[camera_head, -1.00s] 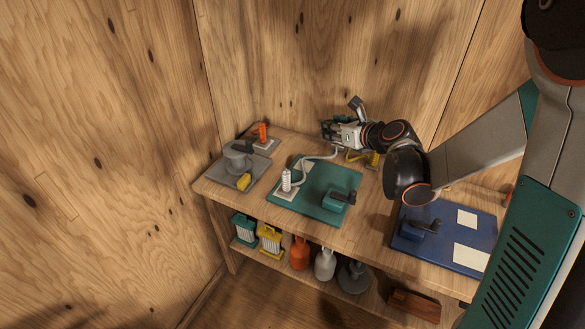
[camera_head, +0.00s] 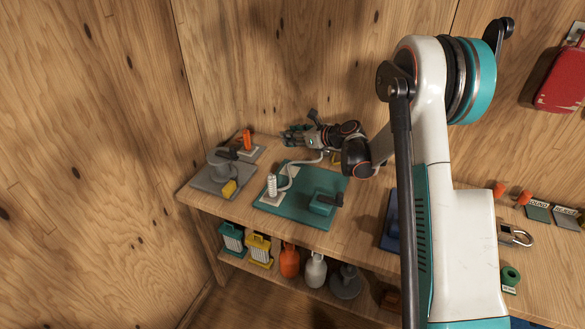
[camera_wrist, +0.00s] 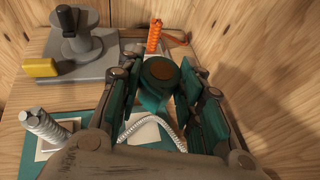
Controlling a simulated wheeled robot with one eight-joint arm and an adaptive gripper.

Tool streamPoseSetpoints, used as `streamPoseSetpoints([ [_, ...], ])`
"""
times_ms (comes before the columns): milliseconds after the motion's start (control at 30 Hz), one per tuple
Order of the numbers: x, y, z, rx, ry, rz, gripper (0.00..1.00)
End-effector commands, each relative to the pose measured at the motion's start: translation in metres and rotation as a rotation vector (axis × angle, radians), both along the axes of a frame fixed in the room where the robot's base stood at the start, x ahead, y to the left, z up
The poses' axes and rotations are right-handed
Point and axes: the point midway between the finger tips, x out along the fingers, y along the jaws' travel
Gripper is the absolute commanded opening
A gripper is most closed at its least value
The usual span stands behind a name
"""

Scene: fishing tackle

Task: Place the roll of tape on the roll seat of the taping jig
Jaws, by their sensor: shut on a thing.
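A teal roll with a brown centre (camera_wrist: 161,72), which I take for the roll of tape, sits between the fingers of my gripper (camera_wrist: 160,84). The gripper is shut on it. In the head view my gripper (camera_head: 296,137) is above the back of the bench, behind the teal board (camera_head: 268,209) and right of an orange ribbed post (camera_head: 247,140). The roll is hard to make out there. A grey stand with a drum and black handle (camera_head: 222,166) is at the left. I cannot tell which fixture holds the roll seat.
A white ribbed post (camera_head: 271,185) with a pale cord stands on the teal board, beside a teal block with a black lever (camera_head: 322,203). A yellow block (camera_head: 229,188) lies by the grey stand. The wooden wall is close behind my gripper. Lanterns (camera_head: 259,248) stand below.

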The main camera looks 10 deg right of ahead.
Motion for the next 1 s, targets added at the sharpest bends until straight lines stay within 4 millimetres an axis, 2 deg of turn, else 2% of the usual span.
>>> streamPoseSetpoints([
  [33,0.000,0.000,-0.018,0.000,0.000,0.000,0.10],
  [100,0.000,0.000,-0.034,0.000,0.000,0.000,0.10],
  [300,0.000,0.000,-0.070,0.000,0.000,0.000,0.10],
  [567,0.000,0.000,-0.086,0.001,0.001,0.000,0.10],
  [800,0.000,0.000,-0.119,0.001,0.001,0.000,0.10],
  [1000,0.000,0.000,-0.121,0.001,0.001,0.000,0.10],
])
